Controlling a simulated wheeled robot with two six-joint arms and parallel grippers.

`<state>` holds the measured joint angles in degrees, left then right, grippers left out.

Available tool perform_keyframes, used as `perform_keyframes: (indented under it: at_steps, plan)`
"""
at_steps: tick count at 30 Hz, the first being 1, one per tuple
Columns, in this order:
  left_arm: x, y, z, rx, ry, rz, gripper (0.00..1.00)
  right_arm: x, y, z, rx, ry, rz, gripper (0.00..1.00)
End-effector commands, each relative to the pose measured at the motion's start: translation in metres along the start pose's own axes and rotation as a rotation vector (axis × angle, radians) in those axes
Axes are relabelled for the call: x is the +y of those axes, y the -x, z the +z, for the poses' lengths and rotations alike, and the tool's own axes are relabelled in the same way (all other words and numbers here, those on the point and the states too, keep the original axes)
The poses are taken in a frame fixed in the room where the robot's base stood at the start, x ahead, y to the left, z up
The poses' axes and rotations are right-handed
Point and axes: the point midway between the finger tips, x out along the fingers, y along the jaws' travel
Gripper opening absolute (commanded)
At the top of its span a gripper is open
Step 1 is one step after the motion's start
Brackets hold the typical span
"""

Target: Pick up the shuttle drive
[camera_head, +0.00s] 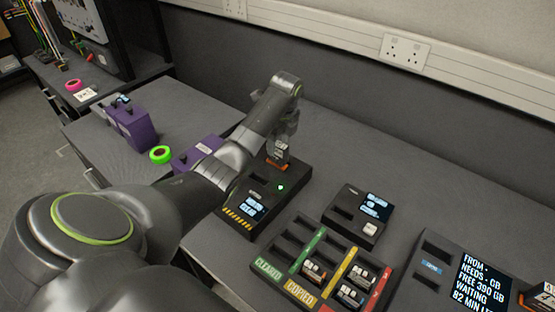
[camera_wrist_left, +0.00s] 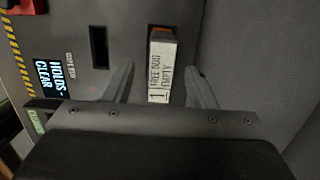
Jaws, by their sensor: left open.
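The drive that appears to be the shuttle drive (camera_head: 278,152) stands in a slot of a black dock (camera_head: 291,190) with a green light and a small screen. In the left wrist view this drive (camera_wrist_left: 162,68) has an orange end and a white label reading "FREE 500 EMPTY". My left gripper (camera_head: 283,138) is over the dock, open, with one finger on each side of the drive. In the left wrist view gaps show between the drive and both fingers. The drive's lower part is hidden in the slot. My right gripper is not in view.
A slotted tray (camera_head: 299,292) with coloured strips holds several drives in front. A small black reader (camera_head: 343,219) and a large screen unit (camera_head: 433,243) stand to the right. Purple boxes (camera_head: 133,127) and green tape (camera_head: 160,154) are left. The wall is behind.

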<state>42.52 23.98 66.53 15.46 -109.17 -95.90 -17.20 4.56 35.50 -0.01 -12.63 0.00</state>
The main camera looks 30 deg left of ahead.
Motion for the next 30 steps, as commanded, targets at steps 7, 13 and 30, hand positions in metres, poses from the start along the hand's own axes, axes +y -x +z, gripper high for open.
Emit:
perform_keyframes:
  at_steps: [7,13,30]
  plan:
    - [0.000,-0.017,0.000,0.000,0.001,0.003,0.51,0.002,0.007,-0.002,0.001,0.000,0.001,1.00]
    - [-0.001,-0.047,0.000,0.001,0.000,0.002,0.51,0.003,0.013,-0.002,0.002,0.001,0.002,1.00]
    - [-0.001,-0.059,0.001,-0.001,0.000,-0.001,0.25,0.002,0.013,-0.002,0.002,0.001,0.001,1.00]
